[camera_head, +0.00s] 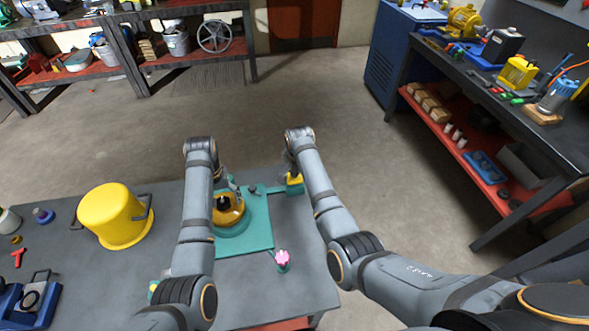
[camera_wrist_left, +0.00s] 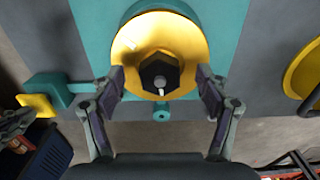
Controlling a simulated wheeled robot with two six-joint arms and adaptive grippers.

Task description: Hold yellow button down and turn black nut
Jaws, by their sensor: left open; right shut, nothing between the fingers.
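The black nut (camera_head: 222,201) sits in the middle of a round yellow disc (camera_head: 231,215) on a teal plate (camera_head: 258,238). In the left wrist view the nut (camera_wrist_left: 160,73) is a dark hexagon with a light pin. My left gripper (camera_wrist_left: 162,82) is open, with one finger on each side of the nut and gaps between. The yellow button (camera_head: 295,179) is on a teal block at the plate's far right corner; it also shows in the left wrist view (camera_wrist_left: 36,105). My right gripper (camera_head: 291,170) is shut and empty at the button; whether it presses it I cannot tell.
A yellow bucket (camera_head: 112,217) with handles stands on the table to the left. Small tools and a blue item (camera_head: 38,300) lie further left.

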